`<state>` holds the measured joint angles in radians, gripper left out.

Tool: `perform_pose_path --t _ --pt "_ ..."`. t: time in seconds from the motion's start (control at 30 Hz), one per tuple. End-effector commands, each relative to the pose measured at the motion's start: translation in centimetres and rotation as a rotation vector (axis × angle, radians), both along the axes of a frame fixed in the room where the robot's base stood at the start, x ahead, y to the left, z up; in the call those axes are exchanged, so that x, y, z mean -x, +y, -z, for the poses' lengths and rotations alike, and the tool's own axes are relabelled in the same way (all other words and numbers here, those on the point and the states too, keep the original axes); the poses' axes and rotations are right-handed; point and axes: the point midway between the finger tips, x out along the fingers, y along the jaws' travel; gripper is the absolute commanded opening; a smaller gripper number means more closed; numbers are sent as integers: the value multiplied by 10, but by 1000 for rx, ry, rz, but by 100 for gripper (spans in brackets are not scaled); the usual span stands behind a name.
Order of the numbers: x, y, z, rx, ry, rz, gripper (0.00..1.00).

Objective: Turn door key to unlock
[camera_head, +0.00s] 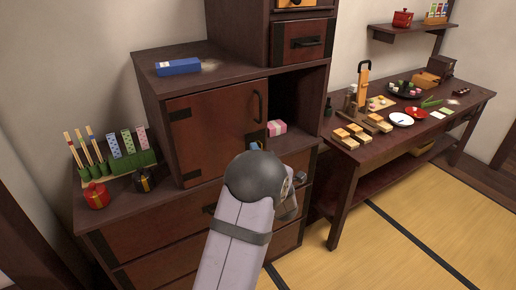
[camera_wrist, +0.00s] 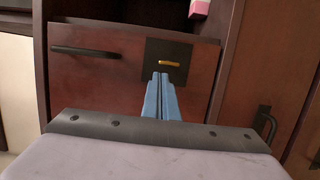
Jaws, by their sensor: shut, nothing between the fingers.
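The small red-brown cabinet door (camera_head: 212,128) has a black upright handle (camera_head: 257,106) near its right edge. In the wrist view, which is turned sideways, the door (camera_wrist: 105,80) shows a square black lock plate (camera_wrist: 188,56) with a gold key (camera_wrist: 170,64) in it. The key lies level in that picture, in line with the black handle (camera_wrist: 85,51). My gripper's blue fingers (camera_wrist: 164,77) are together and empty, with their tips just below the key in that picture. Whether they touch the plate cannot be told. In the head view my wrist hides the key; only bits of the blue gripper (camera_head: 255,146) show.
A pink-and-white box (camera_head: 277,128) sits in the open compartment right of the door. A blue box (camera_head: 178,67) lies on the cabinet top. Drawers with black pulls lie below. A table (camera_head: 350,157) with food stands at the right, beside open tatami floor (camera_head: 420,225).

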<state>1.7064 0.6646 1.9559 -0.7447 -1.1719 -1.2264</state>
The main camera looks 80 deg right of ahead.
Motion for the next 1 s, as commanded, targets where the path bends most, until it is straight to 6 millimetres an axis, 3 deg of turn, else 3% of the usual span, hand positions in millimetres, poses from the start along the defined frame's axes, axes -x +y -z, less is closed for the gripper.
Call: perform_pose_path --t 1.0 --pt "7 -7 -2 -78 -78 -2 0"
